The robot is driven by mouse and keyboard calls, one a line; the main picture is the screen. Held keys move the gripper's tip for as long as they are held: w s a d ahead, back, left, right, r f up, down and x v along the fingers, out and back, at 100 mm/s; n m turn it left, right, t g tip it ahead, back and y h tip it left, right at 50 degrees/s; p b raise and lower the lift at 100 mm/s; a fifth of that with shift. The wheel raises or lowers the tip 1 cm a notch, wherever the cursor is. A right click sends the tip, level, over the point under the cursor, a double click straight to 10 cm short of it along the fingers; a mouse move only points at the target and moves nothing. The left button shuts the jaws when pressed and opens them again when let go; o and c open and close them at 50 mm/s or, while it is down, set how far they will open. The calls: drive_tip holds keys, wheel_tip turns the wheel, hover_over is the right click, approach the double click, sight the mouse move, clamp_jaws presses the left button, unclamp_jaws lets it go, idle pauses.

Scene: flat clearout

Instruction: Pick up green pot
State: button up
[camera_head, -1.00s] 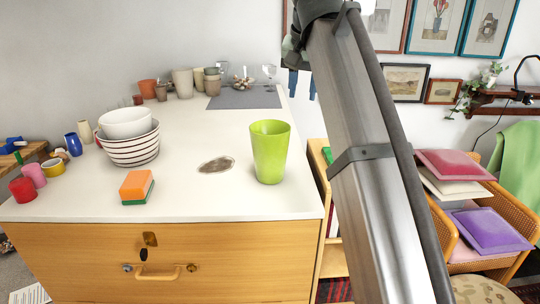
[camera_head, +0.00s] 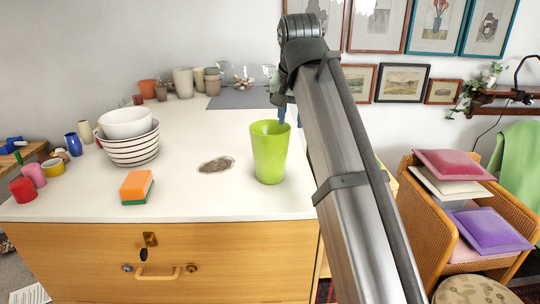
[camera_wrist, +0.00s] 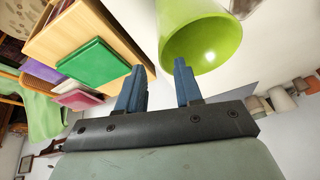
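The green pot (camera_head: 270,155) stands upright on the white top of the dresser, near its right edge. In the wrist view the green pot (camera_wrist: 198,35) is seen from above its open rim, just beyond the fingertips. My gripper (camera_wrist: 160,72) has two blue fingers spread apart with nothing between them. In the head view my gripper (camera_head: 280,112) hangs behind and a little above the pot's rim, partly hidden by the pot and arm. I cannot tell whether a finger touches the rim.
An orange and green sponge (camera_head: 137,187), a dish (camera_head: 216,165) and stacked bowls (camera_head: 130,150) stand left of the pot. Several cups (camera_head: 183,83) are at the back. A wicker chair with cushions (camera_head: 487,229) is at the right.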

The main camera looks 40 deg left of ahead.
sight(288, 129)
drive_tip(key=shift+s+a+x, duration=0.1)
drive_tip(key=shift+s+x, duration=0.05)
drive_tip(key=shift+x, duration=1.1)
drive_tip(key=shift+s+a+x, duration=0.1)
drive_tip(key=shift+s+x, duration=0.05)
drive_tip(key=shift+x, duration=1.15)
drive_tip(key=shift+c, duration=0.5)
clamp_jaws()
